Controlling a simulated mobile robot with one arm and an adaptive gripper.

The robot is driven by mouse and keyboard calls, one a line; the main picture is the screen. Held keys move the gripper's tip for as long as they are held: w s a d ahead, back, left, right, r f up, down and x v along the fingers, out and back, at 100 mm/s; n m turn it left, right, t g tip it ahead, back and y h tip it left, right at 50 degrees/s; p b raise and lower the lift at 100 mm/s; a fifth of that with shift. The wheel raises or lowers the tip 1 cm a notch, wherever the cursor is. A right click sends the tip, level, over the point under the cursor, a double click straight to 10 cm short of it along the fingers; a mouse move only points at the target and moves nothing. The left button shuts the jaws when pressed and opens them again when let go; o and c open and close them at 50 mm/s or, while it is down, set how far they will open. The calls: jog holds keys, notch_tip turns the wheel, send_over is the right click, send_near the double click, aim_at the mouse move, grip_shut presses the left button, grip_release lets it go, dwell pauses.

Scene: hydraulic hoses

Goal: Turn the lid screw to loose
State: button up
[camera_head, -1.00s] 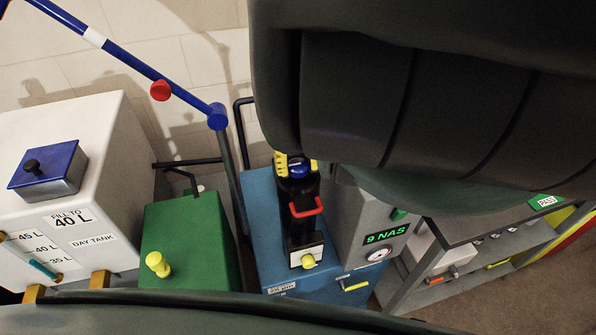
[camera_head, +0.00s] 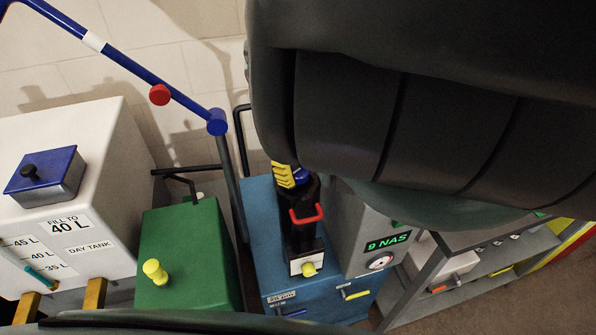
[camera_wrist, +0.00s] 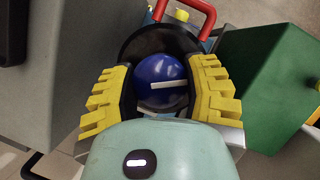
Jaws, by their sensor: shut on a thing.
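The lid screw (camera_wrist: 158,72) is a round blue knob with a white line across it. It sits on top of a black cylindrical housing (camera_head: 299,230) with a red handle (camera_head: 306,215). In the wrist view the white line lies nearly level. My gripper (camera_wrist: 160,88) is over the housing, its yellow ridged fingers on either side of the knob, shut on it. In the head view the yellow finger pads and a bit of the blue knob (camera_head: 303,176) show at the housing's top; my arm hides the rest.
The housing stands on a blue unit (camera_head: 262,225) beside a grey box (camera_head: 352,225) reading "9 NAS". A green box (camera_head: 185,250) with a yellow knob and a white day tank (camera_head: 110,190) stand left. A blue pole (camera_head: 140,67) rises behind.

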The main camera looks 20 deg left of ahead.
dwell(0.3)
jog(key=o, duration=1.2)
jog(key=v, duration=1.2)
jog(key=shift+w, duration=0.1)
